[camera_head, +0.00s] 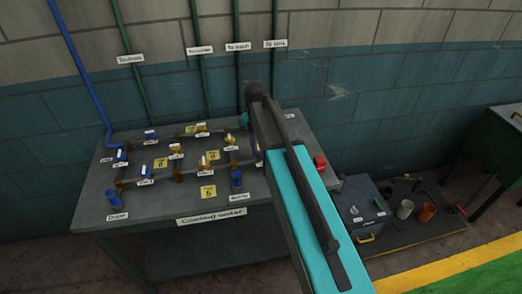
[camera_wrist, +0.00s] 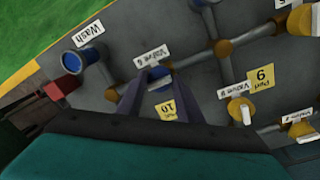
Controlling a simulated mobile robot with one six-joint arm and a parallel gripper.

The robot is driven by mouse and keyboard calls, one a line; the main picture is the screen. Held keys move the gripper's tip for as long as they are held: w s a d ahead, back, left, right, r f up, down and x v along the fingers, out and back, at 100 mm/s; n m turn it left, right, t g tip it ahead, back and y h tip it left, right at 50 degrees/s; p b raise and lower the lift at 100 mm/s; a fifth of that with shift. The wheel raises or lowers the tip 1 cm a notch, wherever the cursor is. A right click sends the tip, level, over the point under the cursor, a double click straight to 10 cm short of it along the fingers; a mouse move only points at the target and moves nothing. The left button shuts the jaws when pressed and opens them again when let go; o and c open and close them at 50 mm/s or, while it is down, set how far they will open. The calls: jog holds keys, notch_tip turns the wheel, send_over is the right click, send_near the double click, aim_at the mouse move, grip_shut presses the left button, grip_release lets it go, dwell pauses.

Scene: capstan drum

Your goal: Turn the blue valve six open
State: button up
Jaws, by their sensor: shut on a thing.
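In the wrist view my gripper (camera_wrist: 147,84) is shut on a blue valve handle (camera_wrist: 156,72) between its fingertips. The handle sits on a brass-coloured fitting of the grey bench, below a white label (camera_wrist: 151,57) that seems to read Valve 6, though its number is blurred. The jaws hide much of the handle, so its exact angle is hard to tell. A small blue part (camera_head: 258,152) shows beside the arm.
In the wrist view a blue-capped outlet (camera_wrist: 90,56) labelled Wash and a red part (camera_wrist: 67,89) lie left of the jaws. A white-handled valve (camera_wrist: 240,108) stands to their right.

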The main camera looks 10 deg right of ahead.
aim_at(259, 152)
jog(key=shift+w, duration=0.1)
dwell(0.3)
jog(key=o, duration=1)
jog(key=shift+r, duration=0.1)
jog(key=shift+w+a+r+p, duration=0.15)
jog(key=shift+r+p, duration=1.1)
jog(key=shift+r, duration=1.05)
jog(key=shift+a+r+p, duration=0.2)
jog(key=shift+r+p, duration=1.05)
jog(key=shift+r, duration=1)
jog(key=shift+w+a+r+p, duration=0.15)
jog(key=shift+r+p, duration=1.1)
jog(key=shift+r, duration=1.05)
jog(key=shift+s+f, duration=0.1)
